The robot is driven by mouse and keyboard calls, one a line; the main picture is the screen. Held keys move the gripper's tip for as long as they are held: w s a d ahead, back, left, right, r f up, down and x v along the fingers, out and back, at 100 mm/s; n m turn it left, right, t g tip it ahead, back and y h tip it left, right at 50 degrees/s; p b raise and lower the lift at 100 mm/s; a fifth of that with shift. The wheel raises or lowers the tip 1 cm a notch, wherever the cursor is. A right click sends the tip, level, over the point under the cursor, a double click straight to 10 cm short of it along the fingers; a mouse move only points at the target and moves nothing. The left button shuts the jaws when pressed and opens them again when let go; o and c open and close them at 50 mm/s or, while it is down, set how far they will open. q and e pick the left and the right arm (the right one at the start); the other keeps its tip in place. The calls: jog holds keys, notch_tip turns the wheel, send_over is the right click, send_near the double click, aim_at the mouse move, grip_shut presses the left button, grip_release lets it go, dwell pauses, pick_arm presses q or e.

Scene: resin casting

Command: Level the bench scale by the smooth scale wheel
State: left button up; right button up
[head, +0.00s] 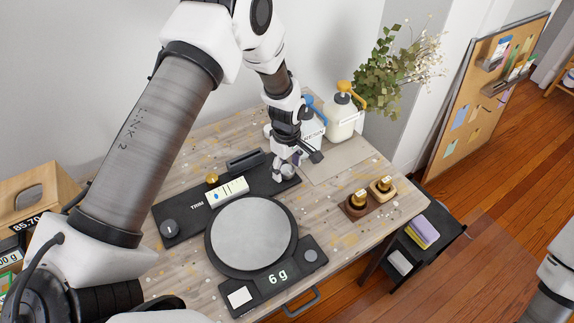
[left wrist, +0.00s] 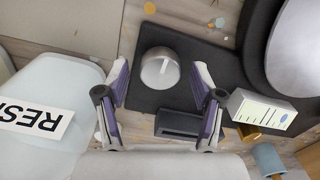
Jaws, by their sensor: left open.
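The bench scale has a round grey pan (head: 250,234) and a display reading "6 g" (head: 277,277). Behind the pan lies its black trim panel (head: 200,213), with a dark knob (head: 169,229) at its left end. A smooth silver wheel (left wrist: 160,68) with a pale line on top sits at the panel's other end. My left gripper (head: 287,166) is over that end, and partly hides the wheel in the head view. In the left wrist view my left gripper (left wrist: 161,80) is open, with the wheel between its fingers, apparently touching neither. My right gripper is out of view.
A white jug with an orange pump (head: 342,118) stands behind my left gripper. Two small brass-topped wooden pieces (head: 355,203) (head: 382,188) stand right. The bench between them is clear.

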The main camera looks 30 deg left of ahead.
pick_arm(q)
jog(key=c, duration=1.1)
jog(key=shift+c, duration=0.2)
jog(key=shift+s+m, duration=0.1)
jog(key=shift+m, duration=0.4)
jog(key=m+p, duration=0.1)
jog(key=m, duration=0.9)
jog(key=shift+p, duration=0.35)
jog(key=m, duration=1)
jog(key=shift+d+m, duration=0.1)
jog(key=shift+m, duration=0.3)
